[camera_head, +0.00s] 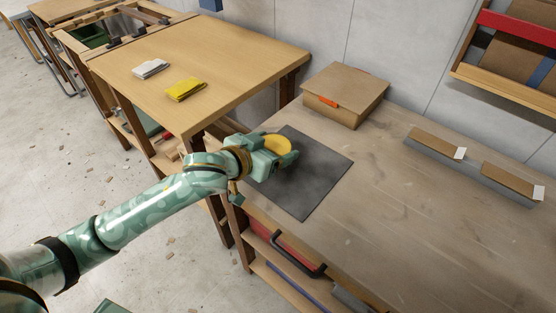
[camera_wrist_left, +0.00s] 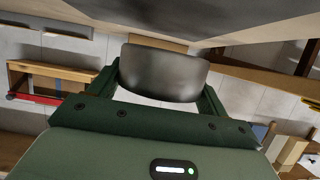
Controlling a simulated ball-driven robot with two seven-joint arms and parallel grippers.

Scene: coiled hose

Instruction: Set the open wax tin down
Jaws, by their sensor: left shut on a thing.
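My left gripper (camera_head: 283,157) is over the dark grey mat (camera_head: 316,179) on the near workbench, close to the mat's left corner. It is shut on a round open tin with yellow wax (camera_head: 277,144) showing at the top. In the left wrist view the tin's dark curved side (camera_wrist_left: 163,73) sits between the two green fingers (camera_wrist_left: 162,92). That view is turned over, with the dark surface along its top edge. I cannot tell whether the tin touches the mat. My right gripper is not in view.
A cardboard box (camera_head: 345,93) with an orange tab stands behind the mat. A long grey tray with brown cards (camera_head: 470,167) lies at the back right. A wooden table (camera_head: 220,60) holds a yellow cloth (camera_head: 185,90) and a white cloth (camera_head: 151,69). The bench's right side is clear.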

